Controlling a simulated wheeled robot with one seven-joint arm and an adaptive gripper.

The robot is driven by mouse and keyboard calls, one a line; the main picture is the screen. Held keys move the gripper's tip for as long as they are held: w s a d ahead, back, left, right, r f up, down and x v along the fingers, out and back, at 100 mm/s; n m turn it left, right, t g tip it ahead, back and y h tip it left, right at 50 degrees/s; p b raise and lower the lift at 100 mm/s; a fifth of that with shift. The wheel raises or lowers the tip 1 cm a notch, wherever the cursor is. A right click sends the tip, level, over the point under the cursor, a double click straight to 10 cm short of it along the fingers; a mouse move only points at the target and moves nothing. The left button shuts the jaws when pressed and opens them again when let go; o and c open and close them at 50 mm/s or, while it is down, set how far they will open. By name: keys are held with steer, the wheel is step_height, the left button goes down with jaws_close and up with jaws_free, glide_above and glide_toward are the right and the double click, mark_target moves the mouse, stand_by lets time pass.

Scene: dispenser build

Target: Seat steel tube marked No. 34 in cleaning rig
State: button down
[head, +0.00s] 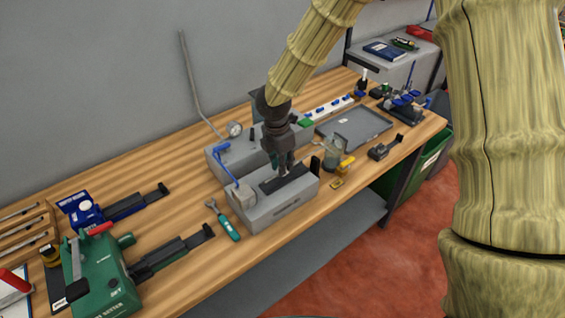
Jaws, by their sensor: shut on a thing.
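My gripper (282,168) points down over the grey box-shaped rig (285,212), which stands near the front edge of the bench and looks like the cleaning rig. The fingers are shut on a slim thing that I take to be the steel tube; it is mostly hidden between them, and no number can be read. The fingertips are just above or at the dark slot (294,177) in the rig's top. I cannot tell whether the tube touches the rig. A blue-handled lever (222,149) stands at the rig's left.
A green-handled tool (228,228) lies left of the rig. A clear cup (333,160) and small yellow parts (345,165) stand to its right, before a grey tray (357,127). A green machine (100,275) fills the bench's near left.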

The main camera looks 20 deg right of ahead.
steer(key=shift+d+y+p, duration=0.1)
steer(key=shift+y+p, duration=0.3)
steer(key=shift+p, duration=0.75)
stand_by(0.4)
steer(key=shift+f+b, duration=0.35)
steer(key=shift+f, duration=0.55)
stand_by(1.0)
steer(key=shift+s+a, duration=0.25)
steer(key=shift+a, duration=0.55)
steer(key=shift+s+a, duration=0.25)
steer(key=shift+a, duration=0.55)
steer(key=c, duration=1.3)
jaws_free()
steer(key=shift+o, duration=0.2)
steer(key=o, duration=0.3)
steer(key=shift+r, duration=0.15)
steer(key=shift+r+p, duration=2.35)
steer(key=shift+r, duration=1.1)
